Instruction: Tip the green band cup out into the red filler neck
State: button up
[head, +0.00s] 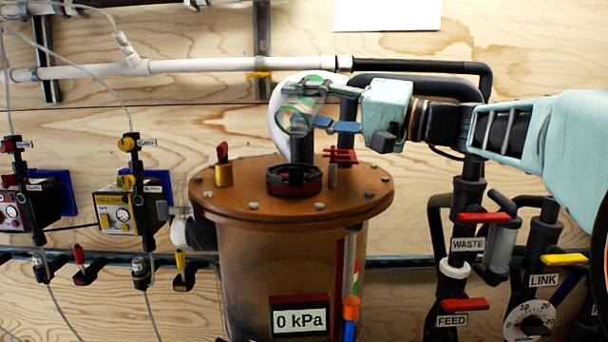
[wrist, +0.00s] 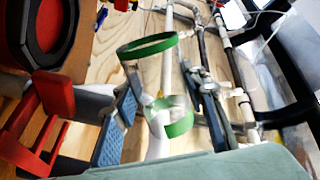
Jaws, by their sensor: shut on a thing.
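The clear cup with green bands (head: 298,112) is held tilted above the brown tank's lid in the head view. In the wrist view its green band (wrist: 147,46) shows as a ring, with more green nearer my gripper. My gripper (head: 322,106) is shut on the cup, with a finger on either side. The fingers also show in the wrist view (wrist: 163,112). Any contents of the cup cannot be made out.
The brown tank lid (head: 245,208) carries a red valve handle (head: 341,156) right of the neck and a yellow-red fitting (head: 223,172) left of it. Pipes labelled WASTE and FEED (head: 452,320) stand at right. A white pipe (head: 200,66) runs along the wall behind.

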jog(key=shift+s+a+f+n+b, duration=0.1)
jog(key=shift+s+f+n+b, duration=0.2)
jog(key=shift+b, duration=0.65)
jog(key=shift+s+a+f+n+b, duration=0.1)
jog(key=shift+f+n+b, duration=0.15)
jog(key=shift+n+b, duration=0.45)
dwell(0.4)
jog(key=p, duration=0.1)
jog(key=r+m+p, duration=0.1)
jog(key=r+p, duration=0.1)
jog(key=shift+w+d+m+p, duration=0.3)
jog(key=shift+w, duration=0.05)
jog(key=shift+w+r+m+p, duration=0.15)
jog(key=shift+m+p, duration=0.25)
jog(key=shift+p, duration=0.4)
jog(key=shift+w+m+p, duration=0.1)
jog(key=shift+m+p, duration=0.3)
jog(key=shift+p, duration=0.35)
jog(key=shift+w+f+m, duration=0.15)
jog(key=shift+f+m, duration=0.15)
jog(key=shift+f, duration=0.45)
jog(key=shift+d+r, duration=0.1)
